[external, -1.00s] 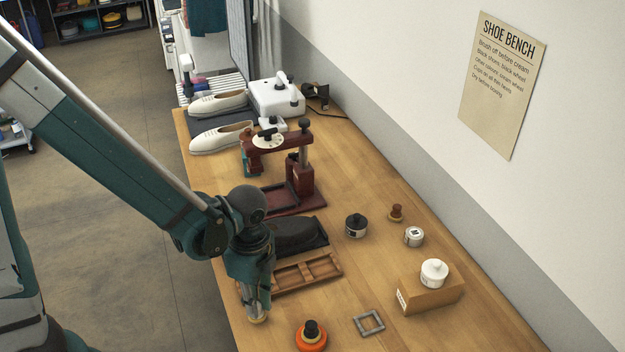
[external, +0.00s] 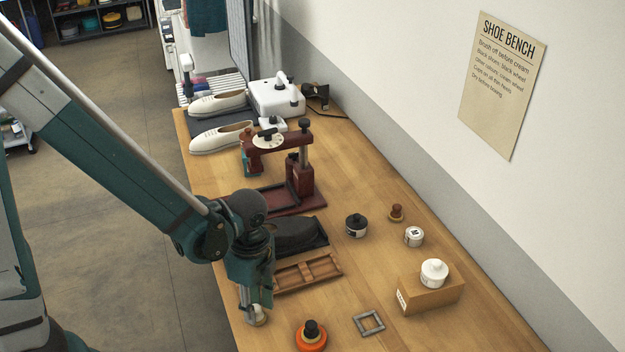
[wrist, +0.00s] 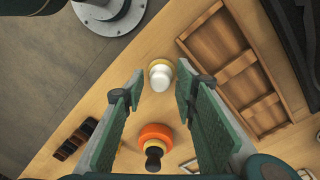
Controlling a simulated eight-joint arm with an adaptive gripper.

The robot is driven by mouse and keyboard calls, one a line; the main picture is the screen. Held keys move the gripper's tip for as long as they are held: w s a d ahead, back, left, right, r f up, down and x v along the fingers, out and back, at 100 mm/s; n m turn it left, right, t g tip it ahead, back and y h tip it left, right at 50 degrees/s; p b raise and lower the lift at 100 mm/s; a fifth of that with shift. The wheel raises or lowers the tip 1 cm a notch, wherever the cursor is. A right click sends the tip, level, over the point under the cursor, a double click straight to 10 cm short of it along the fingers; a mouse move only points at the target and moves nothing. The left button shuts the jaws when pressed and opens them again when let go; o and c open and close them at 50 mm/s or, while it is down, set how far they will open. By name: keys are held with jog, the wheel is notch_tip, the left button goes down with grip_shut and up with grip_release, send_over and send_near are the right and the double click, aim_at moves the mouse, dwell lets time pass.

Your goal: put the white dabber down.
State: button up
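The white dabber (wrist: 160,76) stands upright on the wooden bench, a white knob on a yellowish round base. In the external view it (external: 259,317) shows just below my gripper, near the bench's left edge and partly hidden by a finger. My gripper (wrist: 157,88) is open in the wrist view. Its two green fingers are wide apart with clear gaps on both sides of the dabber, and nothing is held. My gripper (external: 255,308) points down at the bench in the external view.
A wooden compartment tray (external: 306,271) lies beside my gripper. An orange dabber with a black knob (external: 310,338) and a grey square frame (external: 369,323) are nearby. Bare bench lies between the frame and the block.

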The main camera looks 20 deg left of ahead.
aim_at(257, 305)
jog(key=shift+r, duration=0.15)
notch_tip(257, 305, up, 12)
jog(key=p, duration=0.2)
jog(key=shift+w, duration=0.35)
dwell(0.5)
dwell(0.7)
jog(key=a+r+n+t, duration=0.4)
jog(key=a+r+n, duration=0.3)
jog(key=a, duration=0.5)
jog(key=a+r+n+t, duration=0.4)
jog(key=a+r+n, duration=0.4)
jog(key=a+n, duration=0.3)
jog(key=shift+w+a+r, duration=0.25)
jog(key=shift+w+a, duration=0.05)
jog(key=shift+a, duration=0.2)
jog(key=shift+f+b, duration=1.7)
